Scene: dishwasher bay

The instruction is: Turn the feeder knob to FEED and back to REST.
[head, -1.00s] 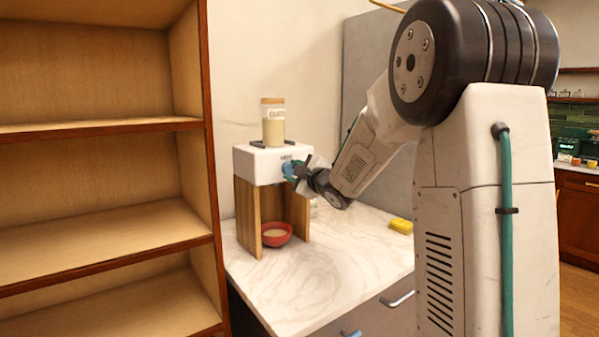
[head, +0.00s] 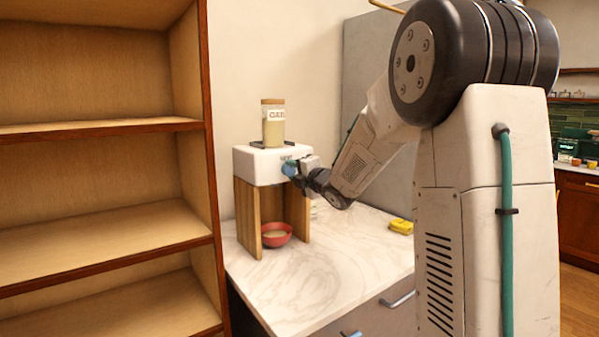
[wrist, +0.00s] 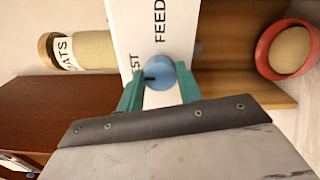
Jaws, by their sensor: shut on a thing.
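The feeder (head: 262,166) is a white box on wooden legs, with a blue round knob (head: 289,169) on its front. In the wrist view the knob (wrist: 162,72) sits between the teal fingers of my gripper (wrist: 158,88), which is shut on it. The word FEED (wrist: 160,20) stands beyond the knob. A partly covered REST label (wrist: 134,63) is left of it. A dark mark on the knob faces picture left, the REST label's side. In the head view my gripper (head: 297,170) is at the feeder's front, its fingers hard to make out.
A jar of oats (head: 273,123) stands on the feeder. A red bowl (head: 288,238) with pale contents sits under it on the marble counter (head: 330,265). A yellow sponge (head: 401,226) lies to the right. Wooden shelves (head: 100,126) stand close on the left.

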